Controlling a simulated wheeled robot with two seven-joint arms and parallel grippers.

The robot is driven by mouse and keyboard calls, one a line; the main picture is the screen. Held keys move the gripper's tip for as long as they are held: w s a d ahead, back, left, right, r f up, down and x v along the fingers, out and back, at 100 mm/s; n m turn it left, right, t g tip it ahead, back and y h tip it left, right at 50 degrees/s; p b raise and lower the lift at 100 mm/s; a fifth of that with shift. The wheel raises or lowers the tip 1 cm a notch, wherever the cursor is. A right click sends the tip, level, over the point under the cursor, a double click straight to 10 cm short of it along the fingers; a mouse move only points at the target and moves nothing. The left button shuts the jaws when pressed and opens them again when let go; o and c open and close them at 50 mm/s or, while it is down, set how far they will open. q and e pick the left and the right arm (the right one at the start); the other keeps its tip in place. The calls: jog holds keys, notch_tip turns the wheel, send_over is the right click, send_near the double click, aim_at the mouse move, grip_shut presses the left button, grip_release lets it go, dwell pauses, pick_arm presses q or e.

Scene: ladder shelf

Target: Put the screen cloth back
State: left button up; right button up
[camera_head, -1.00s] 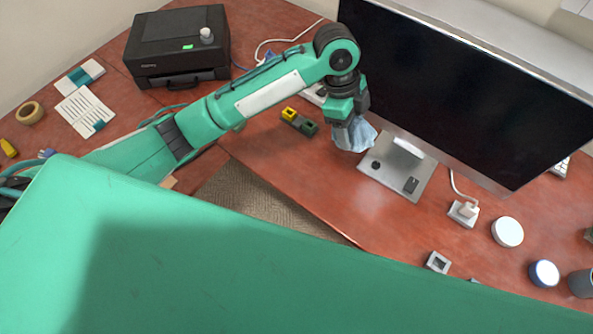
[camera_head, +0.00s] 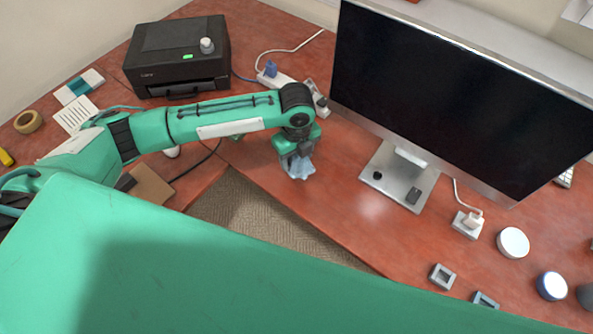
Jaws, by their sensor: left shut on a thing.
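The screen cloth (camera_head: 300,169) is a small light-blue crumpled cloth. My left gripper (camera_head: 298,158) points down and is shut on it, above the desk near its inner edge, left of the monitor stand. I cannot tell whether the cloth touches the desk. The monitor (camera_head: 450,95) stands at the right with a dark screen. My right gripper is not in view.
The monitor stand (camera_head: 425,183) holds two small dark items. A black printer (camera_head: 178,60) is at the back left, and a power strip (camera_head: 277,78) lies behind my arm. Several small items lie at the right, including a white round puck (camera_head: 513,242). Red desk between cloth and stand is clear.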

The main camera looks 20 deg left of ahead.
pick_arm(q)
notch_tip(320, 180, down, 9)
jog(key=shift+r+p, duration=0.2)
jog(key=shift+p, duration=0.1)
jog(key=o, duration=0.9)
notch_tip(320, 180, up, 12)
jog(key=shift+r+b, duration=0.1)
jog(key=shift+b, duration=0.7)
